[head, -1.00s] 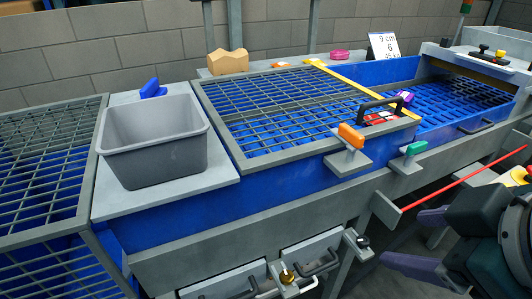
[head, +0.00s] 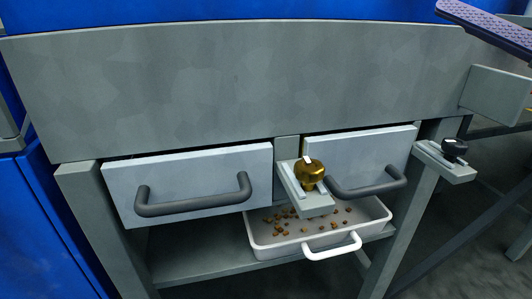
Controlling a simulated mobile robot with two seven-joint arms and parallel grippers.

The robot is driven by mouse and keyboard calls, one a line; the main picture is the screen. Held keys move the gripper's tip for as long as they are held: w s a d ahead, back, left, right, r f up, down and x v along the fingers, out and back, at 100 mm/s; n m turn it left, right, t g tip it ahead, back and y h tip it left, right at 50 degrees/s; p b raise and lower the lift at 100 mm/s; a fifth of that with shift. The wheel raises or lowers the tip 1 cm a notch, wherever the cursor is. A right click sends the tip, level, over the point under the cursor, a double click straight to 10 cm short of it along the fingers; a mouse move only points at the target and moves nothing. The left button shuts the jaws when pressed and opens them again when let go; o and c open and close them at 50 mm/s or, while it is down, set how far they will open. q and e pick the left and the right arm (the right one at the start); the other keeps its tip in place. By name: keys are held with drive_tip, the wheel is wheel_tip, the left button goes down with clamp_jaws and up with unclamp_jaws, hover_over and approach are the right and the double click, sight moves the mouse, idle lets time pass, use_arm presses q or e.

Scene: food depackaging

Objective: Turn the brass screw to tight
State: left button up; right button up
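The brass screw (head: 309,174) is a round gold-coloured knob with a small white mark on top. It stands on a small grey bracket (head: 317,208) that juts out between two drawer fronts. A pale strip runs along the bracket beside the screw. No gripper touches the screw. My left gripper is not in view.
The left drawer (head: 195,172) and right drawer (head: 362,152) have dark bar handles. A white tray (head: 378,214) with brown crumbs and a white handle sits below the screw. A black knob (head: 454,149) on another bracket is at right. Space before the screw looks clear.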

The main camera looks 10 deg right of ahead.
wheel_tip(320, 180, down, 10)
drive_tip(key=s+a+n+g+y+b, duration=0.1)
drive_tip(key=a+n+g+y+b, duration=0.25)
drive_tip(key=n+b, duration=0.4)
drive_tip(key=n+g+y+b, duration=0.2)
drive_tip(key=n+g+b, duration=0.35)
drive_tip(key=n, duration=0.25)
approach(311, 165)
drive_tip(key=f, duration=0.1)
drive_tip(key=x, duration=1)
drive_tip(key=shift+r, duration=0.15)
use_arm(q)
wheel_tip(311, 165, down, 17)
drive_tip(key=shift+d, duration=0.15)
use_arm(e)
clamp_jaws()
